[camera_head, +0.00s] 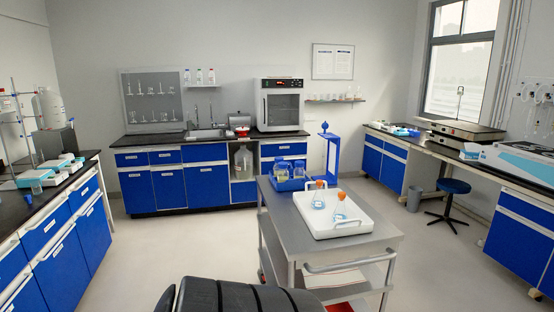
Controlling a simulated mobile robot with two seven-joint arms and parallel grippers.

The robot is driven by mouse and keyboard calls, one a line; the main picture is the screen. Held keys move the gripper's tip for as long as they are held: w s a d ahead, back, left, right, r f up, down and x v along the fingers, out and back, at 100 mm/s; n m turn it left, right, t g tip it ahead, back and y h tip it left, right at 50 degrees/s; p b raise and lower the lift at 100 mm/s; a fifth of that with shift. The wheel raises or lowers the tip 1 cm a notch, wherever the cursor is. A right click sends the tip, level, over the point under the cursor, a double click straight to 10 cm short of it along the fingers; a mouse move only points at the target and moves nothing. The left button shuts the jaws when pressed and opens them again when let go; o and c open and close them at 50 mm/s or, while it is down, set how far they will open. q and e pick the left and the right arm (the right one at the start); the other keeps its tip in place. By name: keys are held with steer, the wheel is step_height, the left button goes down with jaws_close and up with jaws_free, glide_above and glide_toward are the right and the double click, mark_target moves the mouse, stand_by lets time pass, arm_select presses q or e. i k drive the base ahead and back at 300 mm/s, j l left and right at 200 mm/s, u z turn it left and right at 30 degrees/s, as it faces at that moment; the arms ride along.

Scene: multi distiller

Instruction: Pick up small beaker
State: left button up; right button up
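Neither of my grippers is in view.
The steel cart (370,240) stands ahead, right of centre. Left bench (75,225), back counter (170,185) and right bench (515,240) have blue cabinets. A blue stool (453,186) stands at right. The floor (160,250) between left bench and cart is clear.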

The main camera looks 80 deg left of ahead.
mark_target(36, 187)
steer(key=z, duration=4.95)
steer(key=l+z, duration=0.55)
steer(key=z, duration=0.2)
steer(key=l+z, duration=0.4)
steer(key=i+l+z, duration=0.1)
steer(key=z, duration=0.25)
steer(key=i+l+z, duration=0.2)
steer(key=l+z, duration=0.2)
steer(key=i+l+z, duration=0.25)
steer(key=l+z, duration=0.2)
steer(key=i+l+z, duration=0.2)
steer(key=z, duration=0.2)
steer(key=i+l+z, duration=0.1)
steer(key=i+z, duration=0.35)
steer(key=i+l, duration=0.1)
steer(key=i, duration=0.65)
steer(key=i+l+z, duration=0.1)
steer(key=i, duration=0.6)
steer(key=i+l+u, duration=0.1)
steer(key=i+u, duration=0.35)
steer(key=i+l+u, duration=0.2)
steer(key=u, duration=0.25)
steer(key=i+l+u, duration=0.3)
steer(key=u, duration=0.15)
steer(key=i+l+u, duration=0.25)
steer(key=l+u, duration=0.2)
steer(key=i+l+u, duration=0.15)
steer(key=l+u, duration=1.25)
steer(key=l, duration=0.15)
